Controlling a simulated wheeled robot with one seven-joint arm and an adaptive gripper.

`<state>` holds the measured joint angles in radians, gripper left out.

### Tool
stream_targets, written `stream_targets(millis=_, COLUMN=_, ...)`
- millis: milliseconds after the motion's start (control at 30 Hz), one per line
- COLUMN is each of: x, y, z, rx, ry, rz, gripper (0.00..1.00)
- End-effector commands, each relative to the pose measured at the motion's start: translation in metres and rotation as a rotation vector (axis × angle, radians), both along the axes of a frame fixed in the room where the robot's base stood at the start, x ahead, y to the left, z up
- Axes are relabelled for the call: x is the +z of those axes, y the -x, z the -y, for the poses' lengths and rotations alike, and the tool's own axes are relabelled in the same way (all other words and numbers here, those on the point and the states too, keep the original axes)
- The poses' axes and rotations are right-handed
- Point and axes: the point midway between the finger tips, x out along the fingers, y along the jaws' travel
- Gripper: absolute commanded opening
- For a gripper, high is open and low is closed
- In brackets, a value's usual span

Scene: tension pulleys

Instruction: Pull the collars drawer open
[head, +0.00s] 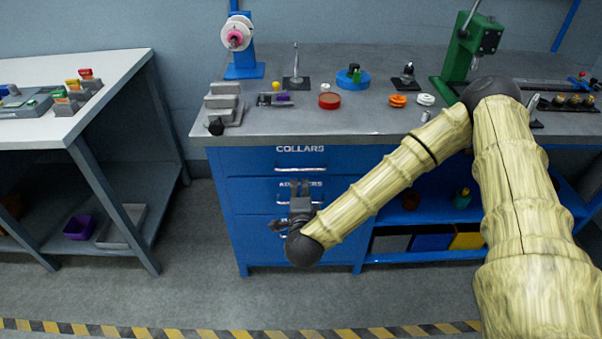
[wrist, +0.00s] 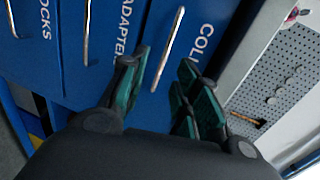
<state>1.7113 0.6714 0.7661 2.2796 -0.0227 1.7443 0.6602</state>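The collars drawer (head: 246,161) is the top blue drawer under the bench and looks shut. Its white label reads COLLARS. In the wrist view the drawer front (wrist: 193,50) carries a slim metal bar handle (wrist: 168,48). My gripper (head: 299,190) is in front of the drawer stack, and in the head view it covers part of the adapters drawer. In the wrist view my gripper (wrist: 163,88) has its teal-padded fingers spread apart, with the handle showing in the gap ahead. I see no contact with the handle.
Below are the adapters drawer (head: 246,191) and a third drawer with its own handle. The grey worktop (head: 300,125) overhangs the drawers and bears several small parts. A white table (head: 85,70) stands at left. Open floor (head: 200,290) lies in front.

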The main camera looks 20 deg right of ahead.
Motion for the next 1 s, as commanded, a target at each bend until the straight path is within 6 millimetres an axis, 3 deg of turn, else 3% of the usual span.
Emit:
stream_targets(millis=267, x=0.006, y=-0.019, z=0.012, rx=-0.035, ry=-0.018, rz=0.029, gripper=0.31)
stream_targets(millis=800, x=-0.011, y=-0.093, z=0.032, rx=-0.031, ry=-0.017, rz=0.026, gripper=0.31)
stream_targets(millis=1000, x=-0.014, y=-0.104, z=0.035, rx=-0.030, ry=-0.017, rz=0.026, gripper=0.31)
